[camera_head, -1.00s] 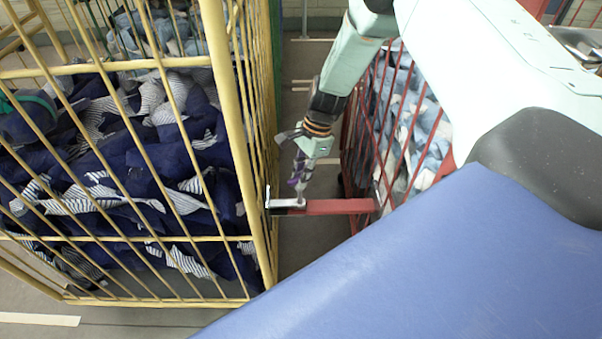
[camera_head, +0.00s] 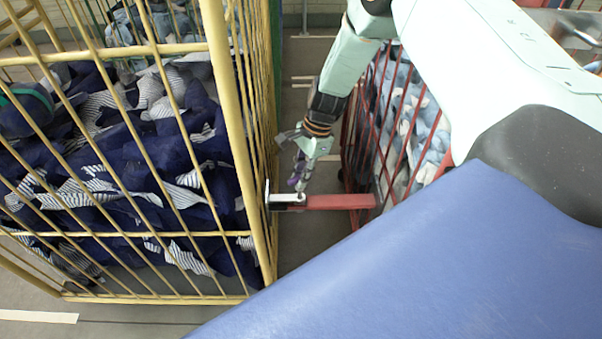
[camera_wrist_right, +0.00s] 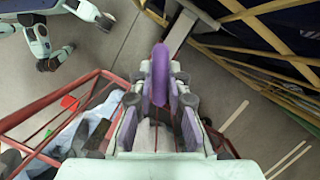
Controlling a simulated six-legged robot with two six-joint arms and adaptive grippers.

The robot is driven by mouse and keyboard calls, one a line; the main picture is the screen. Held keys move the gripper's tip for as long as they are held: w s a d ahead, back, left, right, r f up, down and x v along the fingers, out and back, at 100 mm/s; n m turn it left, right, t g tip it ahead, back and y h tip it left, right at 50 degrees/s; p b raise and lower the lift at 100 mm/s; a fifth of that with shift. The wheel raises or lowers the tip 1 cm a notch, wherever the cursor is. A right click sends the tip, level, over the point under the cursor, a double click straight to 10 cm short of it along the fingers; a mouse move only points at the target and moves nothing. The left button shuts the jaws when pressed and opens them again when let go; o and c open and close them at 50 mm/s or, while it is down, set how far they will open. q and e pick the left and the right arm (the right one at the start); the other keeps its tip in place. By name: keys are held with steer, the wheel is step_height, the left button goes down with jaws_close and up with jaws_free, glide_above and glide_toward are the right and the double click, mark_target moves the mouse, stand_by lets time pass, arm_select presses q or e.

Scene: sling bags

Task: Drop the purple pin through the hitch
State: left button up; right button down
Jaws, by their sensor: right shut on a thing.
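The purple pin (camera_wrist_right: 160,72) is held between the fingers of my right gripper (camera_wrist_right: 162,100) in the right wrist view, its rounded purple top showing. In the head view my right gripper (camera_head: 301,172) points down over the hitch, with a bit of purple (camera_head: 293,181) at its fingertips. The hitch is a red bar (camera_head: 340,202) with a grey and dark end (camera_head: 287,199) beside the yellow cage. The pin's lower end is close to that end piece; I cannot tell whether it is in a hole. My left gripper is not in view.
The yellow cage cart (camera_head: 240,150), full of navy and striped bags (camera_head: 110,180), stands at left. The red cage cart (camera_head: 372,120) with pale blue bags (camera_head: 415,115) stands at right. A narrow strip of grey floor (camera_head: 305,265) lies between them.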

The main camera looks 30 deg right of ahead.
steer(key=shift+f+b, duration=1.3)
steer(key=shift+f, duration=0.5)
steer(key=c, duration=1.2)
jaws_free()
steer(key=v, duration=0.7)
steer(key=shift+d+r, duration=0.1)
steer(key=shift+r, duration=0.15)
steer(key=shift+s, duration=0.1)
